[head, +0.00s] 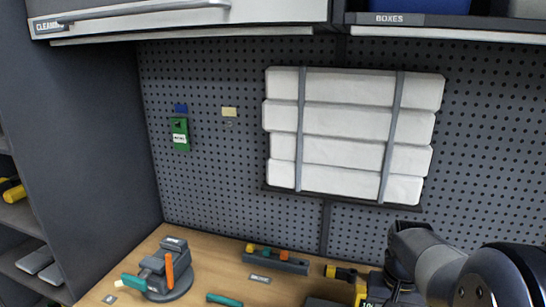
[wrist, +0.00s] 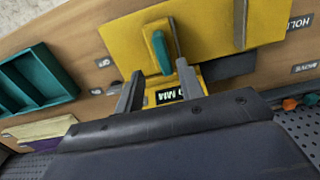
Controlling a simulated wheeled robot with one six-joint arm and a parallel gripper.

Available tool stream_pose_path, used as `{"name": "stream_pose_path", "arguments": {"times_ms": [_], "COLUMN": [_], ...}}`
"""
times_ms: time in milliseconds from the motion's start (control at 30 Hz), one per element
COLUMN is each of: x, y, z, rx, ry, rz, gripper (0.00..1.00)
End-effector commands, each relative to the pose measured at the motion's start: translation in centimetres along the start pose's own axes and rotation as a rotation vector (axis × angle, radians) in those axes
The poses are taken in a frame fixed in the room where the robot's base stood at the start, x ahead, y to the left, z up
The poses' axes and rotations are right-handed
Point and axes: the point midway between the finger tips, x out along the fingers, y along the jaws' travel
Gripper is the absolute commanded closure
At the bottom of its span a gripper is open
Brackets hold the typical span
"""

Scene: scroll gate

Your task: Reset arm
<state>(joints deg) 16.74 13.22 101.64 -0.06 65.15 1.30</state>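My gripper (wrist: 159,70) shows in the wrist view with its two grey fingers apart and nothing visibly clamped between them. A yellow panel (wrist: 215,28) lies beyond the fingertips. A teal handle (wrist: 161,52) on it appears between the fingertips, apparently touching neither; the depth gap is unclear. A yellow device with a lit display (wrist: 178,94) is partly hidden behind the fingers. In the head view my arm reaches in from the lower right over a yellow and black device (head: 360,293). My fingertips cannot be made out there.
A grey clamp-like tool (head: 165,270) stands on the wooden bench at left. A small tray of coloured parts (head: 275,260) sits by the pegboard. White strapped packs (head: 350,135) hang above. A teal compartment tray (wrist: 38,80) lies left in the wrist view.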

Motion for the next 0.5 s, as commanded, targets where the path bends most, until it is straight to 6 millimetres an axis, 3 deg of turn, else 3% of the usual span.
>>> {"name": "stream_pose_path", "arguments": {"times_ms": [333, 500], "x": [6.4, 6.2], "y": [-0.1, -1.6], "z": [0.1, 0.0], "rx": [0.000, -0.002], "ry": [-0.005, 0.000], "rz": [-0.001, -0.001], "gripper": [0.64, 0.64]}}
